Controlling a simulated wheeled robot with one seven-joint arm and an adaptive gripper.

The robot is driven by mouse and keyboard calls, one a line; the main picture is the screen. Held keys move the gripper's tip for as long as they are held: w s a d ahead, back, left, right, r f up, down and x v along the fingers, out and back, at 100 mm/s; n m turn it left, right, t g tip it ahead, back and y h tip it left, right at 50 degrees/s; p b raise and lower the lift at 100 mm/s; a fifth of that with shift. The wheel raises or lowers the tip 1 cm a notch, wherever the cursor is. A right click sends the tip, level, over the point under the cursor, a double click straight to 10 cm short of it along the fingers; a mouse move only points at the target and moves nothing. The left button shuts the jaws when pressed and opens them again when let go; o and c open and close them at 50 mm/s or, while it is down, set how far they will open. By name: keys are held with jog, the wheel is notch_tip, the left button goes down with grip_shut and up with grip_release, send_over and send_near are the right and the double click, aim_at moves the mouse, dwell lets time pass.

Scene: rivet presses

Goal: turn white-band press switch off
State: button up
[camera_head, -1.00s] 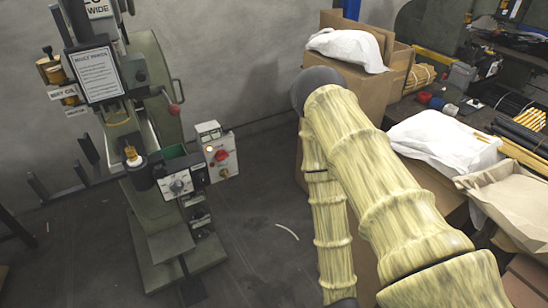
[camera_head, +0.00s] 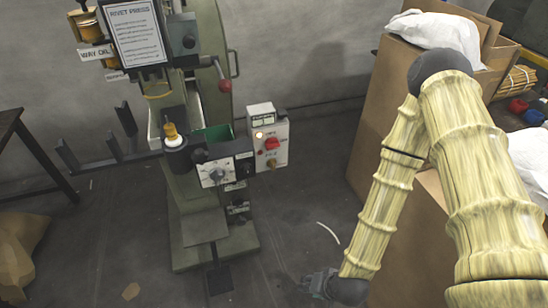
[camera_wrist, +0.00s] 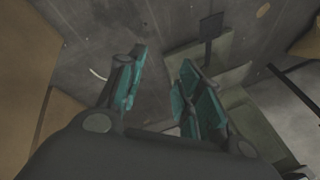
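One green rivet press (camera_head: 215,95) stands left of centre in the head view. A pale ring (camera_head: 172,141) shows under a brown-gold piece at its front; I cannot tell if this is the white band. My gripper (camera_head: 312,284) hangs low near the floor, right of the press base and well below the box. The wrist view shows its teal-padded fingers apart and nothing between them (camera_wrist: 160,85).
A white dial panel (camera_head: 215,174) projects from the press front. A red-balled lever (camera_head: 225,87) sticks out above the switch box. Cardboard boxes (camera_head: 375,120) stand right, close to my arm. A dark table (camera_head: 35,150) is at left. The floor between press and boxes is mostly clear.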

jog(key=w+a+m+t+y+b, duration=0.2)
jog(key=w+a+m+t+b, duration=0.15)
jog(key=w+a, duration=0.45)
jog(key=m+t+b, duration=0.8)
jog(key=t+b, duration=0.1)
jog(key=t, duration=0.1)
send_near(274, 148)
jog(key=shift+n, duration=0.25)
jog(key=x, duration=0.9)
jog(key=shift+b, duration=0.35)
jog(key=shift+s, duration=0.1)
grip_shut()
